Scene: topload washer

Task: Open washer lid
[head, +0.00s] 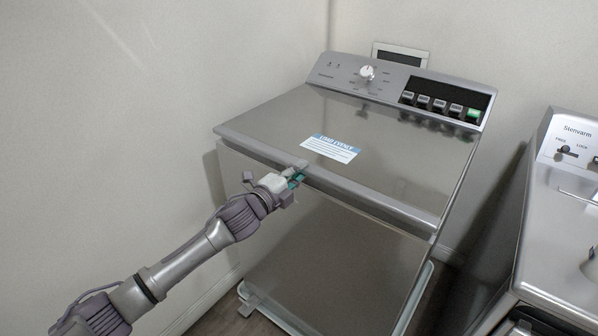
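The washer (335,245) is a grey metal top-loader standing in the middle of the head view. Its lid (405,155) lies flat and closed on top, with a blue and white label near the front edge. My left gripper (296,176) is at the lid's front edge, left of the label. Its green-tipped fingers are close against that edge, and I cannot tell whether they touch it. The fingers are small and partly hidden, so their opening is unclear. My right gripper is not in the view.
A control panel (335,75) with a white knob (367,72) and several buttons stands behind the lid. A second appliance (560,225) stands at the right, past a narrow gap. A pale wall (130,100) is close on the left.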

